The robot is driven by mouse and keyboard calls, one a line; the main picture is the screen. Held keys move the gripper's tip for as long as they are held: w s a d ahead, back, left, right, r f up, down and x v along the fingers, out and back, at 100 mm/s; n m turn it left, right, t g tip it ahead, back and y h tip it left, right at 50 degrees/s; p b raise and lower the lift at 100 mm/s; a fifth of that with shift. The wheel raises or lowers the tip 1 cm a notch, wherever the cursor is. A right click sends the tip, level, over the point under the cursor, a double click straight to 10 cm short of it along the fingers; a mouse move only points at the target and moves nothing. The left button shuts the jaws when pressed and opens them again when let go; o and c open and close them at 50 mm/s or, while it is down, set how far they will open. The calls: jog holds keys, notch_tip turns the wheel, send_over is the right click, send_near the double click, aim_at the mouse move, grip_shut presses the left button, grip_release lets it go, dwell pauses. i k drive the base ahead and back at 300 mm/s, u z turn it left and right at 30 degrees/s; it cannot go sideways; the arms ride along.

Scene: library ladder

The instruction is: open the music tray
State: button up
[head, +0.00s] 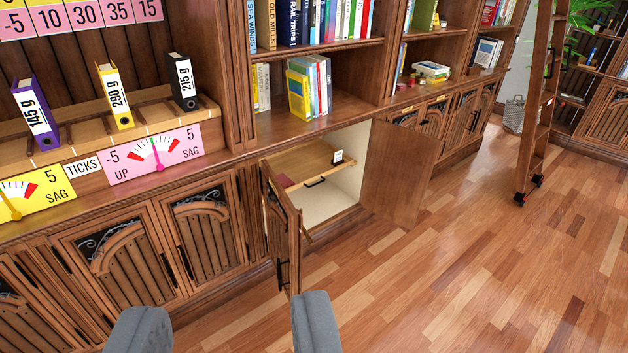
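The music tray seems to be the light wooden pull-out (308,163) inside the open lower cabinet. It has a dark handle (315,182) on its front edge and a small white tag (337,157). A dark red item lies at its left. I cannot tell how far it is slid out. My gripper (228,325) is at the bottom of the picture, its two grey fingers wide apart with nothing between them. It is well short of the tray, to its lower left.
The cabinet's left door (284,222) and right door (396,173) both stand open, flanking the tray. A wheeled ladder (541,110) stands at the right. Binders and dials line the shelf at left. The wooden floor (430,275) is clear.

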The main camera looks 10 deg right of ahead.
aim_at(304, 164)
jog(key=u, duration=0.15)
jog(key=k, duration=0.35)
jog(key=z, duration=1)
jog(key=i, duration=1.25)
jog(key=z, duration=0.7)
jog(key=i, duration=1.3)
jog(key=u, duration=0.75)
jog(key=i, duration=1.05)
jog(key=u, duration=0.55)
jog(key=k, duration=0.9)
jog(key=u, duration=0.15)
jog(key=i, duration=0.9)
jog(key=z, duration=0.1)
